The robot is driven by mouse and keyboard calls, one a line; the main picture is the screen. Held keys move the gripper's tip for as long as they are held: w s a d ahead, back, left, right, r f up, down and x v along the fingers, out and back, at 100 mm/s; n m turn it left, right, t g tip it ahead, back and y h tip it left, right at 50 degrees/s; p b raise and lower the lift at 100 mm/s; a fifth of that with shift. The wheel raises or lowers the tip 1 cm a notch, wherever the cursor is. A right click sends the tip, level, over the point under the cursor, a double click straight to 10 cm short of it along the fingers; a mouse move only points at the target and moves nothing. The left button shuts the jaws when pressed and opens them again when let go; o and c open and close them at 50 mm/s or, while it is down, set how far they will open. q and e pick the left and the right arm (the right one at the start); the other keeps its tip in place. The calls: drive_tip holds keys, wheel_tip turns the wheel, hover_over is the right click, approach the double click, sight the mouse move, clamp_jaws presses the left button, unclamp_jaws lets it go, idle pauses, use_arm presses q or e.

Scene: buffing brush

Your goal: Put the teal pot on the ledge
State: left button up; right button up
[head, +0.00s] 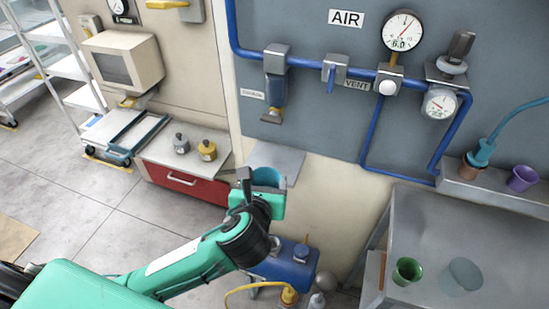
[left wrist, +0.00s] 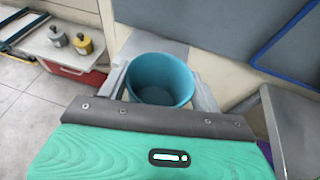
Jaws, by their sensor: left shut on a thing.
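The teal pot (head: 267,176) is held in my left gripper (head: 262,190), upright and in the air in front of the wall. In the left wrist view the teal pot (left wrist: 158,82) sits between the two grey fingers, its open mouth showing an empty inside. A flat grey ledge (head: 284,158) sticks out from the wall just behind the pot in the head view. Another ledge (head: 500,196) runs along the wall at the right, with a brown pot (head: 472,166) and a purple pot (head: 522,178) on it. My right gripper is not in view.
A grey table (head: 440,235) at the lower right bears a green pot (head: 406,270) and a grey-green disc (head: 465,273). A teal brush (head: 484,150) stands in the brown pot. Blue pipes (head: 365,130) and gauges line the wall. A blue machine (head: 290,265) stands below my left arm.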

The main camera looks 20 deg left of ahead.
use_arm(q)
drive_tip(key=shift+w+r+p+x, duration=0.15)
drive_tip(key=shift+r+p+x, duration=0.4)
drive_tip(key=shift+x, duration=2.45)
drive_tip(key=shift+w+r+p+x, duration=0.15)
drive_tip(key=shift+r+p+x, duration=0.35)
drive_tip(key=shift+x, duration=2.5)
drive_tip(key=shift+w+r+p+x, duration=0.25)
drive_tip(key=shift+p+x, duration=0.5)
drive_tip(key=shift+x, duration=2.2)
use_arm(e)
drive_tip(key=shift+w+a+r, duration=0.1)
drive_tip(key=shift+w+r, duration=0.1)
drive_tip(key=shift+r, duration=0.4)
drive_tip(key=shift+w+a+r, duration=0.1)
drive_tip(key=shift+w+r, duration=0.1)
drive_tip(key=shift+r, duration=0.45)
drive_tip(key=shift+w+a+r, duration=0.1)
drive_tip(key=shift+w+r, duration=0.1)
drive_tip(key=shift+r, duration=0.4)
use_arm(q)
drive_tip(key=shift+a, duration=0.1)
drive_tip(key=o, duration=1)
drive_tip(key=shift+f, duration=0.1)
drive_tip(key=shift+o, duration=0.2)
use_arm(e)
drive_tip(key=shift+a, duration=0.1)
